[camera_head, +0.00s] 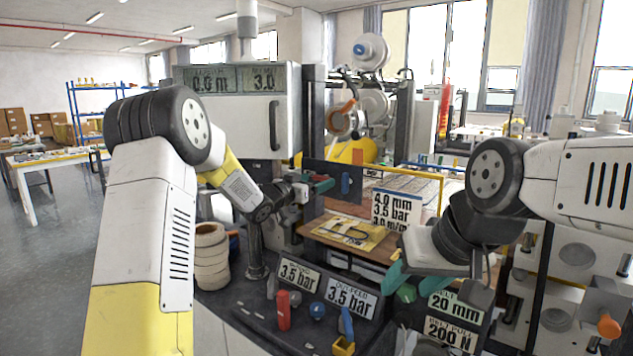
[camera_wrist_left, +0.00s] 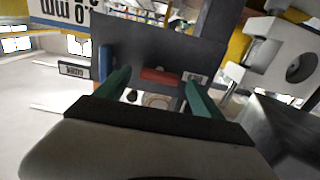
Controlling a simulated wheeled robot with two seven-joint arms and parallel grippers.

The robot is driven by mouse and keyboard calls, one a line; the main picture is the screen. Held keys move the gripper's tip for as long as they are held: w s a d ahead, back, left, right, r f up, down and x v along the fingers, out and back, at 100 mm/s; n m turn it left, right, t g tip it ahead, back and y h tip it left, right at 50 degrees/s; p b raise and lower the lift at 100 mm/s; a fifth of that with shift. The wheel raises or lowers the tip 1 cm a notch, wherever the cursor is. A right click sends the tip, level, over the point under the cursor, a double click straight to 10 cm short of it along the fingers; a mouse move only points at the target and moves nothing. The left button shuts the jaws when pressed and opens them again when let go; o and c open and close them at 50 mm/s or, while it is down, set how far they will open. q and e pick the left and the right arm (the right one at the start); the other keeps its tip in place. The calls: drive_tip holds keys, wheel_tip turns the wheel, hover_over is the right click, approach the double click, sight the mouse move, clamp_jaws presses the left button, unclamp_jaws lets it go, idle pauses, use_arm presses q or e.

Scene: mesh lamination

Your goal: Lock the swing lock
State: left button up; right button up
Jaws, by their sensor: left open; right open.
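A dark upright plate (camera_head: 334,174) stands at the middle of the head view, and it also shows in the left wrist view (camera_wrist_left: 190,40). It carries a blue handle (camera_head: 345,184) and a short red bar (camera_wrist_left: 160,76). I cannot tell for sure which part is the swing lock. My left gripper (camera_head: 318,185) is open at the plate. In the left wrist view its green fingers (camera_wrist_left: 160,92) stand on either side of the red bar, apart from each other; contact cannot be told. My right gripper (camera_head: 417,277) is open and empty over the front right of the machine.
A red handle (camera_head: 283,310), blue knobs and a yellow part (camera_head: 343,346) stand at the front panel. Stacked beige rolls (camera_head: 211,258) stand at the left. Open floor lies further left.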

use_arm(q)
drive_tip(key=shift+x, duration=0.9)
drive_tip(key=c, duration=1.4)
drive_tip(key=shift+o, duration=0.2)
